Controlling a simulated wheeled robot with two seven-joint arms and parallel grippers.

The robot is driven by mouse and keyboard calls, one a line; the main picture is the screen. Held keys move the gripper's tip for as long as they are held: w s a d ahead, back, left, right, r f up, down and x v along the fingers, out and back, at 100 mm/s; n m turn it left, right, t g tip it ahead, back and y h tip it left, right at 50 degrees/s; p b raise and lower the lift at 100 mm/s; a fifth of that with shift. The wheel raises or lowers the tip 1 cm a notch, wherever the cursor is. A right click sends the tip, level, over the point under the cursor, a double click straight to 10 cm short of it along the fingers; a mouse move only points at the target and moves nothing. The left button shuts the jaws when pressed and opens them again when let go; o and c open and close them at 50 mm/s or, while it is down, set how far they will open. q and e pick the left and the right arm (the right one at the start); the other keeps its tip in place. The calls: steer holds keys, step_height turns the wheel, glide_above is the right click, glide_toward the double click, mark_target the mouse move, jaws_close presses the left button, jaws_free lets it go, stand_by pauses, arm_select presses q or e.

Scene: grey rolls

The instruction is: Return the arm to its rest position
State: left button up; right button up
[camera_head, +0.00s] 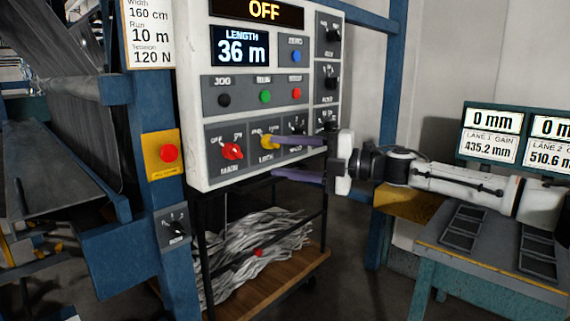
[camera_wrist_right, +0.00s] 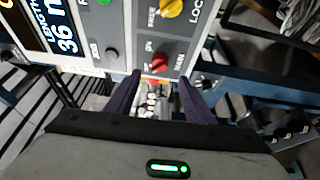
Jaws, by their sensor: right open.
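My right arm (camera_head: 460,182) reaches in from the right in the head view. Its gripper (camera_head: 276,156) is open, with two purple fingers apart, one above the other, and nothing visible between them. The upper fingertip appears close to the yellow LOCK knob (camera_head: 268,140) on the white control panel (camera_head: 197,100); whether they touch I cannot tell. The red MAIN knob (camera_head: 232,151) is left of the fingertips. In the right wrist view the open gripper (camera_wrist_right: 160,82) shows with the red knob (camera_wrist_right: 160,62) just beyond the fingertips and the yellow knob (camera_wrist_right: 172,8) farther up. My left gripper is not in view.
A blue post (camera_head: 158,230) with a red stop button (camera_head: 168,153) stands left of the panel. A cart (camera_head: 285,280) with grey strips is below. A grey-topped desk (camera_head: 480,265) with displays (camera_head: 490,132) sits at right, under my arm.

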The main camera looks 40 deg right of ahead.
stand_by(0.5)
steer(key=w+a+f+m+g, duration=0.1)
steer(key=a+f+m, duration=0.1)
steer(key=a+f, duration=0.5)
steer(key=w+a+f+m, duration=0.2)
steer(key=a+f, duration=0.2)
steer(key=f, duration=0.8)
steer(key=s+a+f+m+h, duration=0.1)
steer(key=s+a+f+m, duration=0.25)
steer(key=f, duration=0.45)
steer(key=s+a+f+m+h, duration=0.1)
steer(key=s+a+f+m, duration=0.15)
steer(key=a+f, duration=0.35)
steer(key=s+a+f+m+g+h, duration=0.1)
steer(key=s+a+f+m+g, duration=0.1)
steer(key=s+f, duration=0.5)
steer(key=s+a+f+m+g+h, duration=0.1)
steer(key=s+a+f+m+g, duration=0.1)
steer(key=s+a+f+m, duration=0.2)
steer(key=s+a+f+m+g+h, duration=0.1)
steer(key=s+f+m, duration=0.4)
steer(key=s+f, duration=0.5)
steer(key=s+a+g, duration=0.1)
steer(key=s+a, duration=0.1)
steer(key=s, duration=0.1)
steer(key=shift+a+f+m+h, duration=0.3)
steer(key=shift+f+h, duration=0.1)
